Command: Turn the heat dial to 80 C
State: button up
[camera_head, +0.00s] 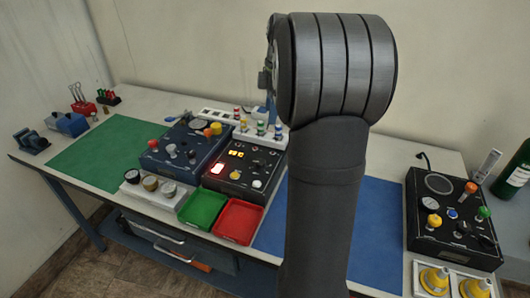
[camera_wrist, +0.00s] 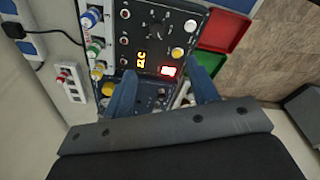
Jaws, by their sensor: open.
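The black control box (camera_head: 240,172) stands mid-table, with a small orange lit display (camera_head: 237,154), a red lit switch (camera_head: 217,169) and a pale round button (camera_head: 257,184). In the wrist view, a dark knob (camera_wrist: 158,32), seemingly the heat dial, sits on this box's face beyond the fingertips. The display (camera_wrist: 142,60) and red switch (camera_wrist: 168,71) show there too; the reading and the dial's pointer are too small to read. My gripper (camera_wrist: 162,73) is open, its blue fingers apart with nothing held. In the head view my arm hides the gripper.
A dark blue box (camera_head: 183,155) with knobs stands left of the control box. Green (camera_head: 203,209) and red (camera_head: 239,221) trays lie in front. Colored fittings (camera_head: 260,128) stand behind. Another black panel (camera_head: 452,222) is at right. The green mat (camera_head: 105,153) is clear.

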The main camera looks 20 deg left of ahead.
aim_at(260, 161)
jog(key=a+f+n, duration=0.1)
jog(key=f, duration=0.5)
jog(key=a+f+h, duration=0.1)
jog(key=f, duration=0.5)
jog(key=a+f+n, duration=0.1)
jog(key=f, duration=0.6)
jog(key=shift+s+a+n+h, duration=0.15)
jog(key=shift+s+n+h, duration=0.15)
jog(key=shift+s, duration=0.05)
jog(key=c, duration=1)
jog(key=shift+o, duration=0.2)
